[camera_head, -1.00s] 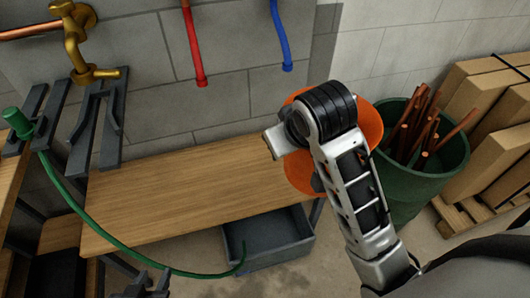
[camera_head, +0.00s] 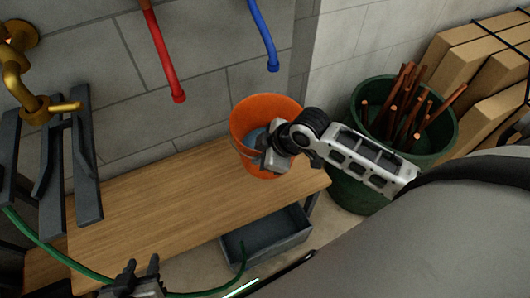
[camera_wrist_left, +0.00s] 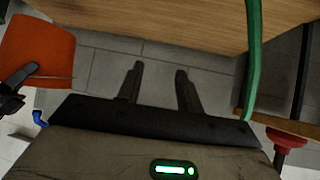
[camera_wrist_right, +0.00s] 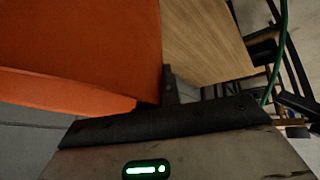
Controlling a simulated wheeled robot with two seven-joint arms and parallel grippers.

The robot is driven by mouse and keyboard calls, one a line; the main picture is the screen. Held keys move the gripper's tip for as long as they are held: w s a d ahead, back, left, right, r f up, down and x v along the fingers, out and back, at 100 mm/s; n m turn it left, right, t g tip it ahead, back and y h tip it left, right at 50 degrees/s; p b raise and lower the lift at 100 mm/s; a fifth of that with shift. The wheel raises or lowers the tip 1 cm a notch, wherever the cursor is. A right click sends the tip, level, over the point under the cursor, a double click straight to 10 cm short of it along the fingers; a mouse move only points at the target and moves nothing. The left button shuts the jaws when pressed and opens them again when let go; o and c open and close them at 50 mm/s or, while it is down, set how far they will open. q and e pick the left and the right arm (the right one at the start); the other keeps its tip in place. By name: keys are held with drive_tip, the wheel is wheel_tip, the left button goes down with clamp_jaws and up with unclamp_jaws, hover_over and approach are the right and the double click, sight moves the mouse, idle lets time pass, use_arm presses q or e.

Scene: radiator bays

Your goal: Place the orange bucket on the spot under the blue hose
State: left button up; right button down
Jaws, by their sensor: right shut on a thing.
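The orange bucket (camera_head: 255,112) is upright at the right end of the wooden bench (camera_head: 150,205), with a bluish-grey surface inside. I cannot tell whether its base touches the bench. My right gripper (camera_head: 272,155) is shut on the bucket's near side; the bucket fills the left of the right wrist view (camera_wrist_right: 80,40). The blue hose (camera_head: 263,35) hangs from above, its end above the bucket in the picture. The spot under it is hidden. My left gripper (camera_head: 143,277) is empty and open at the bench's near edge; its spread fingers show in the left wrist view (camera_wrist_left: 157,88).
A red hose (camera_head: 165,55) hangs left of the blue one. A brass tap (camera_head: 30,95) and dark brackets (camera_head: 82,160) are at the left. A green hose (camera_head: 60,258) loops to a grey tray (camera_head: 268,240) below. A green bin (camera_head: 435,140) of copper pipes stands right.

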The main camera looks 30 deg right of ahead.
drive_tip(key=w+d+f, duration=0.1)
drive_tip(key=f, duration=0.1)
drive_tip(key=w+d+f, duration=0.1)
drive_tip(key=w+f, duration=0.1)
drive_tip(key=w+d+f+b, duration=0.1)
drive_tip(key=w+d+f, duration=0.1)
drive_tip(key=shift+w, duration=0.2)
drive_tip(key=shift+w+f+b, duration=0.1)
drive_tip(key=shift+f+b, duration=0.3)
drive_tip(key=shift+f, duration=1.3)
drive_tip(key=shift+d, duration=0.1)
drive_tip(key=c, duration=1.8)
unclamp_jaws()
drive_tip(key=shift+f, duration=0.2)
drive_tip(key=shift+o, duration=1)
drive_tip(key=shift+s+r, duration=0.1)
drive_tip(key=shift+s, duration=0.1)
